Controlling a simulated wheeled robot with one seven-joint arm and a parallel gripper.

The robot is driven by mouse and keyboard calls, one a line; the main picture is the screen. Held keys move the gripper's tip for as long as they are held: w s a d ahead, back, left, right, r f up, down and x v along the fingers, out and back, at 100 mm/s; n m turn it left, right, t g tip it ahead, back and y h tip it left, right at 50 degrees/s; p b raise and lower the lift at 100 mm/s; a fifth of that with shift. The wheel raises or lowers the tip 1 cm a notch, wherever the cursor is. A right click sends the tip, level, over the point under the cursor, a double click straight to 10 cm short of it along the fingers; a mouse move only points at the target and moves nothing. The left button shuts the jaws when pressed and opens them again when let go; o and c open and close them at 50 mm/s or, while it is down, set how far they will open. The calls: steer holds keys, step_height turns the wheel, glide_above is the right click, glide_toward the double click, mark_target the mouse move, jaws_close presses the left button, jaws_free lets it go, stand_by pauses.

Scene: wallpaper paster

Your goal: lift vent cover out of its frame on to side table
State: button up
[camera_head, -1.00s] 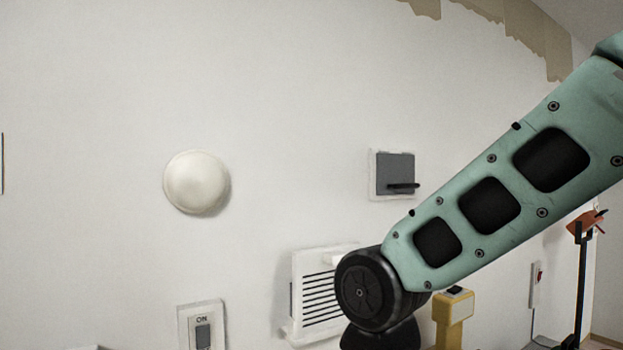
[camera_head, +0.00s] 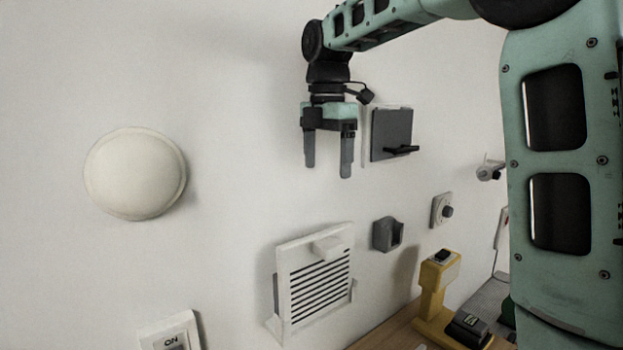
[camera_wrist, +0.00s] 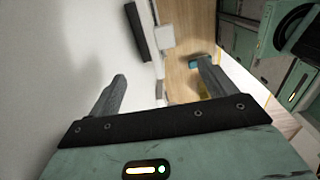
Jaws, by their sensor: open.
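The white vent cover (camera_head: 317,283) with dark slots and a small block-shaped handle (camera_head: 325,246) near its top sits upright in its frame (camera_head: 277,327) on the wall. My gripper (camera_head: 328,172) hangs above it, pointing down, with its two fingers apart and nothing between them. A clear vertical gap separates the fingertips from the handle. The wrist view also shows the open fingers (camera_wrist: 160,84); I cannot make out the vent cover clearly there. A wooden table top (camera_head: 393,335) shows at the lower right, partly hidden by my arm.
A grey hatch with a black handle (camera_head: 392,134) is on the wall just right of my gripper. A grey holder (camera_head: 387,234) and a round knob (camera_head: 442,209) are lower right. A yellow tool (camera_head: 436,290) stands on the table. A white dome (camera_head: 135,173) is left.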

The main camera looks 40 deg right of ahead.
mark_target(326, 241)
step_height(326, 241, down, 17)
steer(key=p, duration=0.2)
steer(key=shift+s+p, duration=0.15)
steer(key=shift+p, duration=0.25)
steer(key=c, duration=1.2)
